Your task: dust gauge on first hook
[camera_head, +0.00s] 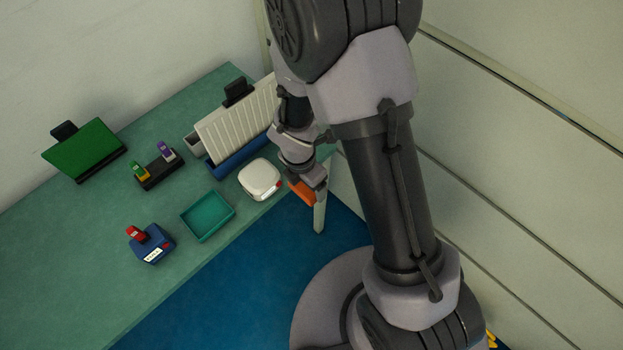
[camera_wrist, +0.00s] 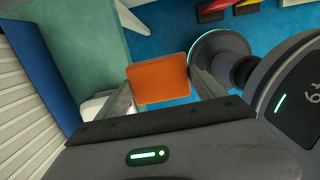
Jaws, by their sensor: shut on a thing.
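An orange flat block (camera_head: 301,193), which may be the dust gauge, hangs below my gripper (camera_head: 311,178) just off the table's front right edge. In the wrist view the orange block (camera_wrist: 158,80) sits between the two fingers of my gripper (camera_wrist: 163,88), which is shut on it. Its face is plain and I see no marking on it. I cannot make out any hook in either view.
The green table (camera_head: 75,255) holds a white ribbed panel (camera_head: 232,118) in a blue base, a white rounded box (camera_head: 260,178), a teal tray (camera_head: 208,216), a blue device (camera_head: 152,246), a black rack (camera_head: 160,172) and a green board (camera_head: 85,150). Blue floor lies in front.

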